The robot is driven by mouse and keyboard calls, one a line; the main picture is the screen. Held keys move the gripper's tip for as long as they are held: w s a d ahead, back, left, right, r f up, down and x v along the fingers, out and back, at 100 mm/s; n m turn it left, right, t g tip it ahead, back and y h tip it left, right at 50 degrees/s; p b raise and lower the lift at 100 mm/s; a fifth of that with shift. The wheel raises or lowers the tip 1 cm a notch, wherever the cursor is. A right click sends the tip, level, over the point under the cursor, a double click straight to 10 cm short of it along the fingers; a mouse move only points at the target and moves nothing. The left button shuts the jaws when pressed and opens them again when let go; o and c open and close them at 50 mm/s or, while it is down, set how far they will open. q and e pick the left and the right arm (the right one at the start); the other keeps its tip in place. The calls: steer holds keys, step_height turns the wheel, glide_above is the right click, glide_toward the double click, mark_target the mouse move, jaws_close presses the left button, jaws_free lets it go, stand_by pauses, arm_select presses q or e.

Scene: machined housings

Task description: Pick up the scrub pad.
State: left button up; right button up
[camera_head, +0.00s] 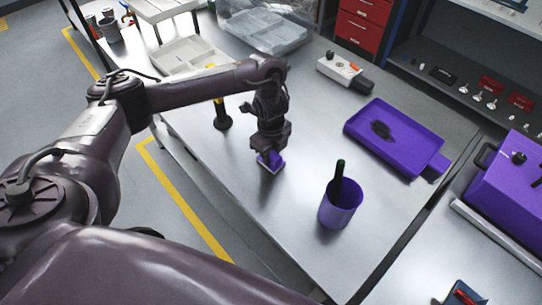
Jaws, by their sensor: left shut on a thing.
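The scrub pad (270,165) appears as a small purple block with a pale lower edge, low over the steel table near its left front edge. My left gripper (270,153) points down from above and is shut on it. The fingers hide part of the pad. I cannot tell whether the pad touches the table. My right gripper is out of view.
A purple cup (340,208) with a dark green handle stands right of the pad. A purple tray (412,145) holds a dark item. A black-and-yellow tool (221,115) stands left, behind the gripper. A white control box (340,70) lies farther back. Bare table (300,140) lies between.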

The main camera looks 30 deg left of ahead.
mark_target(271, 153)
arm_select(q)
steer(key=shift+r, duration=0.6)
step_height(271, 153, up, 19)
steer(key=p, duration=0.5)
steer(key=shift+f, duration=0.1)
steer(key=o, duration=0.4)
steer(key=shift+c, duration=1.3)
